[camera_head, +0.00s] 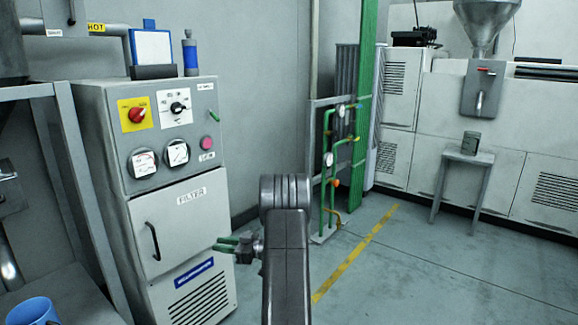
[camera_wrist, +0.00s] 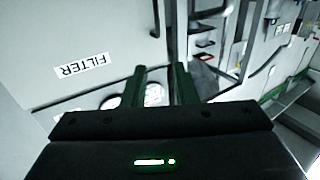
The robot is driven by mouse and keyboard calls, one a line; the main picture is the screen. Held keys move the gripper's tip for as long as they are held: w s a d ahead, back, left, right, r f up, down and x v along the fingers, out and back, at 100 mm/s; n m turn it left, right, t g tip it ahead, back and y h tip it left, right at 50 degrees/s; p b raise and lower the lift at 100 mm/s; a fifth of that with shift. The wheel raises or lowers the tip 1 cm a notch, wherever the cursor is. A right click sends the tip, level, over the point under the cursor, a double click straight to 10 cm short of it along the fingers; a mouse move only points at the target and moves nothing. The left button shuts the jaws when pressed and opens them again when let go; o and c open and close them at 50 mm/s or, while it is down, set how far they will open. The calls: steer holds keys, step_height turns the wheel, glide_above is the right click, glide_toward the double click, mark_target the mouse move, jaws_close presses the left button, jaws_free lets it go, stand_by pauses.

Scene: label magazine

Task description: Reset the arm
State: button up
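My gripper (camera_head: 222,244) is held out to the left of my dark grey arm, in front of the lower part of the grey filter cabinet (camera_head: 112,185). In the wrist view its two green fingers (camera_wrist: 162,80) stand apart with nothing between them. The cabinet door (camera_head: 182,222) with the "FILTER" label is closed, and it has a black handle (camera_head: 153,241). The label (camera_wrist: 81,66) appears upside down in the wrist view. I cannot tell how far the fingertips are from the cabinet.
A blue mug (camera_head: 33,312) stands at the lower left. Green pipes with valves (camera_head: 328,160) stand behind my arm. A small table (camera_head: 468,160) with a can (camera_head: 470,142) is at the right. The floor (camera_head: 420,265) right of my arm is clear.

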steer(key=shift+g, duration=0.3)
steer(key=d, duration=0.5)
steer(key=shift+s+d, duration=0.15)
steer(key=shift+d, duration=0.25)
steer(key=shift+a, duration=0.1)
